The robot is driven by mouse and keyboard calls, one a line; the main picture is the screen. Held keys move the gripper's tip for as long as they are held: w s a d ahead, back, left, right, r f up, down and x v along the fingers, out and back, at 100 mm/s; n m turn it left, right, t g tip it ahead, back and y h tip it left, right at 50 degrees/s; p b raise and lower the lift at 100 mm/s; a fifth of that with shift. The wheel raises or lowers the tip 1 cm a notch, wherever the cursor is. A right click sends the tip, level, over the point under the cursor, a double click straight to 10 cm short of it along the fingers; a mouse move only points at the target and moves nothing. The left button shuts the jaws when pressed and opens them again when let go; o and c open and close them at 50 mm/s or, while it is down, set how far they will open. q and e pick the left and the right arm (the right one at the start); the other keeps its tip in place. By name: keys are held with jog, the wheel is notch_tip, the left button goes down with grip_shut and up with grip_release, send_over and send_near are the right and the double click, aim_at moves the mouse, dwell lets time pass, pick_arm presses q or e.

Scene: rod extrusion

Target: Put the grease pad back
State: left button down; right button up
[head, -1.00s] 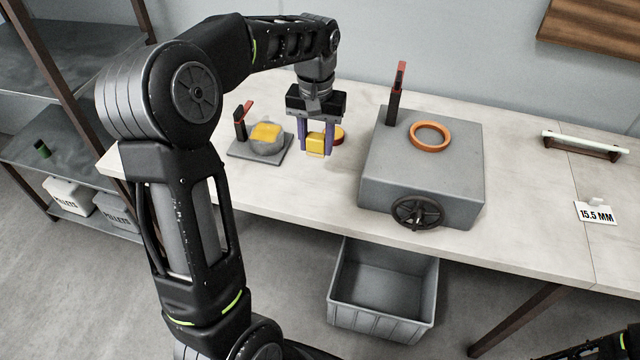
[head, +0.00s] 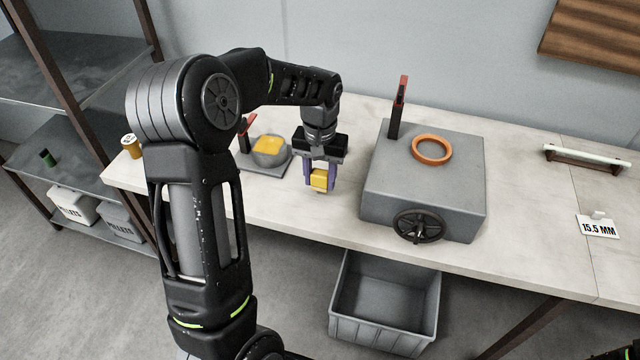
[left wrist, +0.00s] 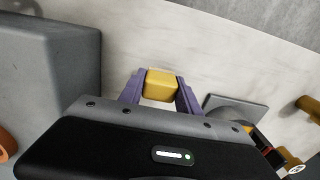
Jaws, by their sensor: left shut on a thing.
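A yellow block (head: 319,180), which I take for the grease pad, is held between the purple fingers of my left gripper (head: 320,178). It hangs over the table between the small plate and the grey block; I cannot tell its exact height. In the left wrist view the yellow block (left wrist: 161,83) sits squarely between both fingers. My right gripper is not in view; only a dark bit of my right arm shows at the lower right corner.
A plate (head: 262,168) with a yellow-topped round grey piece and red lever stands left. A grey block (head: 425,185) with handwheel (head: 418,225), orange ring (head: 431,149) and lever stands right. A yellow can (head: 130,146) stands far left. A bin (head: 385,310) sits below. The front table strip is clear.

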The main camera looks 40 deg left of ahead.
aim_at(320, 186)
pick_arm(q)
jog(key=shift+f, duration=1.35)
jog(key=shift+f, duration=0.25)
jog(key=c, duration=0.9)
grip_release()
jog(key=shift+r, duration=0.1)
jog(key=shift+o, duration=0.2)
jog(key=shift+r, duration=0.1)
notch_tip(320, 186, up, 12)
jog(key=shift+r, duration=0.1)
